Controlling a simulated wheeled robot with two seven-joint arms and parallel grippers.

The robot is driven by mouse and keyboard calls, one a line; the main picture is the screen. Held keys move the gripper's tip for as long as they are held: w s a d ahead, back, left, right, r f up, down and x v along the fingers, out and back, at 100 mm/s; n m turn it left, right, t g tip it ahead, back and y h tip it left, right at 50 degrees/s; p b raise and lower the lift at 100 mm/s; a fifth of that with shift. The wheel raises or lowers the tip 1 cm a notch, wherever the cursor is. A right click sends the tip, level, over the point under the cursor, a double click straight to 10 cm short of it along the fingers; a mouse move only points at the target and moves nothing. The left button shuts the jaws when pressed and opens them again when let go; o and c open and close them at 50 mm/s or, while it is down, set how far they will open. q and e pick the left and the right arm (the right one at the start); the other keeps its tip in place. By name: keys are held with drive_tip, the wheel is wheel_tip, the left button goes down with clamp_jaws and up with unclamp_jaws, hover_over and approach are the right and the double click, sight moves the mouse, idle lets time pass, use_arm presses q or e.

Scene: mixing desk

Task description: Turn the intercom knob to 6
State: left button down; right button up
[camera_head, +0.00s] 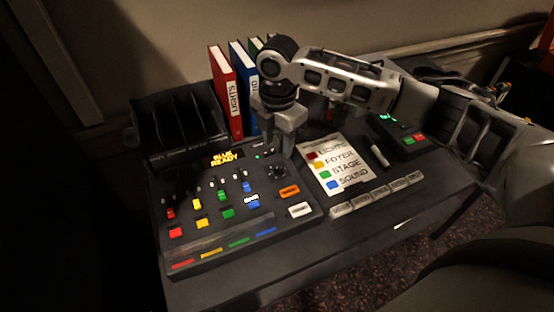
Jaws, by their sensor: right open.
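The mixing desk (205,262) stands on the table with its sloped panel facing me. A small dark round knob (278,171) with pale marks around it sits on the panel's right part, above an orange button. I cannot read its label or setting. My right gripper (279,150) points down over the panel's upper right, with its fingertips just behind and above this knob in the picture. It is open, with nothing seen between its fingers. I cannot tell whether it touches the panel. My left gripper is not in view.
A printed colour card (336,166) and a marker (379,155) lie right of the desk. A dark box with a green display (402,138) stands at the back right. Red (226,94) and blue (241,84) binders and a black rack (178,125) stand behind the desk.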

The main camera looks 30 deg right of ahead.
sight(277, 166)
wheel_tip(277, 166, down, 7)
drive_tip(key=shift+f, duration=0.15)
clamp_jaws()
